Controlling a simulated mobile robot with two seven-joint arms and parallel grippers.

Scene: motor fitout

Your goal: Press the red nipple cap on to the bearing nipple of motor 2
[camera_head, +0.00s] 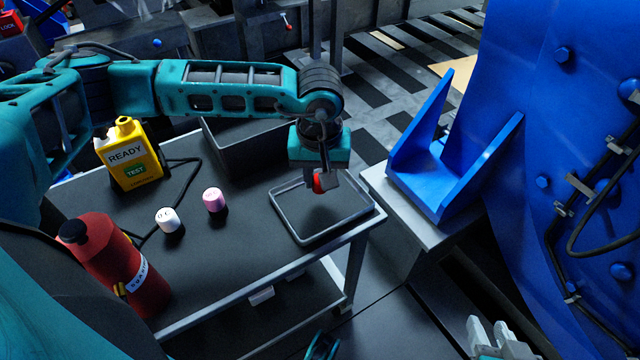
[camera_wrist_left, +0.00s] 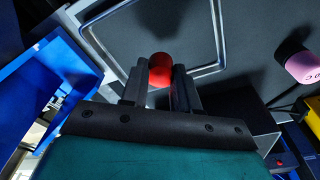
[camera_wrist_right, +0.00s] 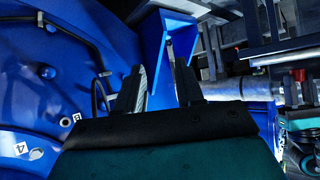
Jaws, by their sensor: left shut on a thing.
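The red nipple cap (camera_head: 318,183) is between the fingers of my left gripper (camera_head: 320,180), held above the grey tray (camera_head: 285,226) on the cart. In the left wrist view the red cap (camera_wrist_left: 161,69) shows between the two shut fingertips (camera_wrist_left: 160,80). My right gripper (camera_head: 493,342) is at the bottom right of the head view, beside the large blue housing (camera_head: 550,120). In the right wrist view its fingers (camera_wrist_right: 158,88) stand apart with nothing between them. I cannot make out a bearing nipple or a motor 2 label in any view.
A white cap (camera_head: 168,220) and a pink cap (camera_head: 213,200) stand on the cart top (camera_head: 240,265). A yellow tester (camera_head: 128,155), a red bottle (camera_head: 118,262) and a dark bin (camera_head: 245,145) are also on it. A blue bracket (camera_head: 440,180) stands right of the cart.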

